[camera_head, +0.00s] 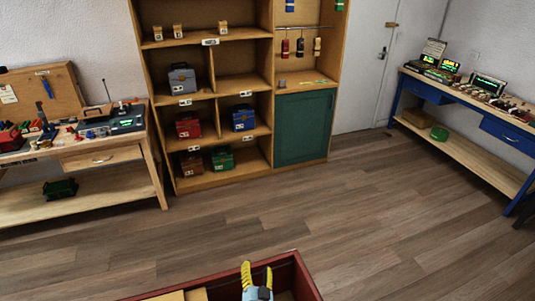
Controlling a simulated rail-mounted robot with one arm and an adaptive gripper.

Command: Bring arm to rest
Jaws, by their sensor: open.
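My gripper (258,268) shows at the bottom edge of the head view, cut off by the frame. Its two yellow fingers point away from the camera and stand apart, with no object visible between them. A light blue and dark body shows below the fingers. The gripper appears over or in a red-walled box (305,276); its height relative to the rim is hard to tell. The rest of my arm is out of view.
A wooden shelf unit (207,96) with toolboxes and a green door stands at the back. A wooden workbench (152,160) is at left, a blue-legged bench (465,140) with devices at right. The wood floor (370,215) between them is clear.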

